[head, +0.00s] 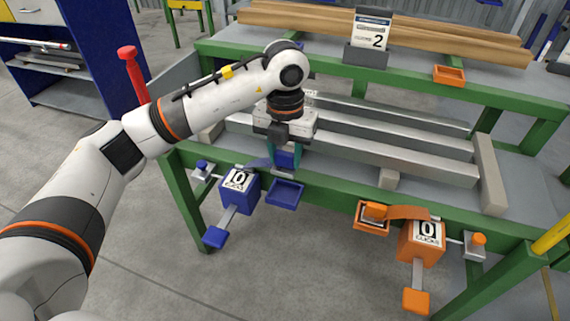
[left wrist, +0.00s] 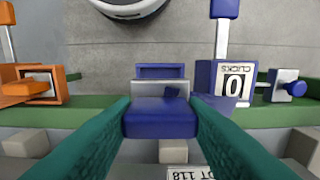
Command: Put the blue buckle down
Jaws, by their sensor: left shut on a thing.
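The blue buckle (head: 286,160) is between the teal fingers of my left gripper (head: 284,154), at the front edge of the green-framed table. In the left wrist view the buckle (left wrist: 160,118) sits squarely between both fingers, with a grey metal plate on its far side. A blue strap (head: 259,163) runs from the buckle to the blue counter box (head: 239,192), which reads 0. An empty-looking blue tray (head: 285,194) lies just below the buckle and close to it; I see a gap in neither view clearly. My right gripper is not in view.
An orange buckle (head: 376,210) lies in an orange tray (head: 359,222), strapped to an orange counter box (head: 421,246) reading 0. Long metal bars (head: 400,143) lie on the table behind my gripper. Blue and orange paddles (head: 215,237) hang out in front over clear floor.

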